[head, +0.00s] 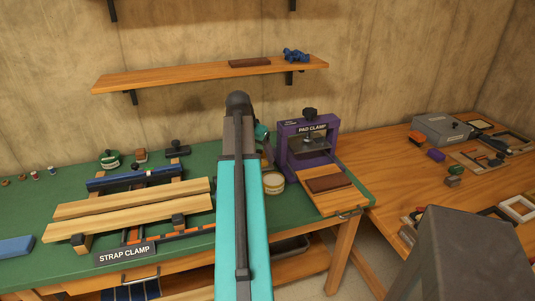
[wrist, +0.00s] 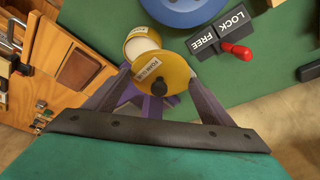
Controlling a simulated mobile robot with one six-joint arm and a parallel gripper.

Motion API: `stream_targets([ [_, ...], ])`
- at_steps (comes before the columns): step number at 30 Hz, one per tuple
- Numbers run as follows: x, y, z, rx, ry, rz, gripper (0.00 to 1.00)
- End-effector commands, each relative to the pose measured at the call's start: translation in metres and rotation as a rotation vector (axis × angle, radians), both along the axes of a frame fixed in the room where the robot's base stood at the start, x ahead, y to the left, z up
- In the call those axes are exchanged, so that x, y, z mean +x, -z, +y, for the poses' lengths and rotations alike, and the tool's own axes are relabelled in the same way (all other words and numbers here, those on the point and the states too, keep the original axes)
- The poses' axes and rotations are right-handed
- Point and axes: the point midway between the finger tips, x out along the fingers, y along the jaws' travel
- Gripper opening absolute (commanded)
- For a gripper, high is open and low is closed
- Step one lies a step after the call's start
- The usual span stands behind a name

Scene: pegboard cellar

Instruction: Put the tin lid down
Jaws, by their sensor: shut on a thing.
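My gripper (wrist: 160,78) is shut on the yellow tin lid (wrist: 153,62), a round disc with a dark knob and a small printed label. One finger is on each side of it. The lid is held above the green bench. An open round tin (wrist: 140,42), with pale contents and a yellow rim, is just beyond the lid in the wrist view, partly covered by it. A round yellowish tin (head: 273,182) stands beside the purple pad clamp in the head view. In the head view my arm hides most of the gripper and the lid.
The purple pad clamp (head: 306,143) stands right of the tin, with a brown pad (head: 328,183) on a board before it. The strap clamp's wooden slats (head: 130,205) fill the bench left. A LOCK/FREE plate (wrist: 220,35) with a red lever (wrist: 237,50) and a blue disc (wrist: 185,8) are nearby.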

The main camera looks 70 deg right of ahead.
Motion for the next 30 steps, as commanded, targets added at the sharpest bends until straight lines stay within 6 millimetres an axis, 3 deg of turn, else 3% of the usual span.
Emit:
stream_targets([
  [15, 0.154, -0.007, 0.099, 0.011, -0.392, 0.000, 0.55],
  [30, 0.273, -0.013, 0.228, 0.017, -0.775, 0.002, 0.55],
])
